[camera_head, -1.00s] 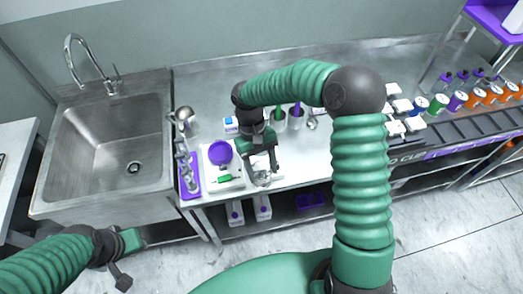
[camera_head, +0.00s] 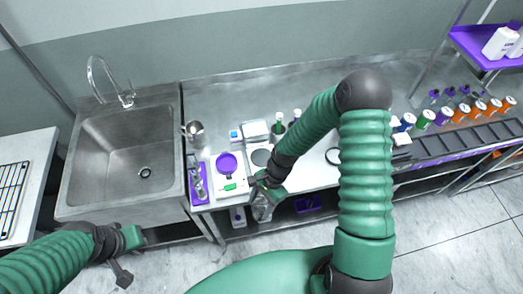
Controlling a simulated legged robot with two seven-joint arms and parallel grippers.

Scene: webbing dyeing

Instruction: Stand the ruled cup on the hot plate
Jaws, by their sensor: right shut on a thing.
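My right gripper (camera_head: 263,193) is shut on a greyish see-through cup, the ruled cup (camera_head: 262,210). It holds the cup at the front edge of the bench, and the gripper covers its upper part; the ruling is too small to see. A white device with a dark round top, seemingly the hot plate (camera_head: 261,157), stands just behind the gripper, partly hidden by it. Left of it is a white device with a purple round top (camera_head: 227,163) and a green patch in front. My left gripper (camera_head: 128,257) is low at the left, away from the bench; its jaws are unclear.
A metal jug (camera_head: 195,131) and a purple tray (camera_head: 198,184) with metal items stand left of the devices. Green- and purple-topped vessels stand behind my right arm. A sink (camera_head: 125,150) is at left. Several coloured bottles (camera_head: 460,112) line the right. The back of the bench is clear.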

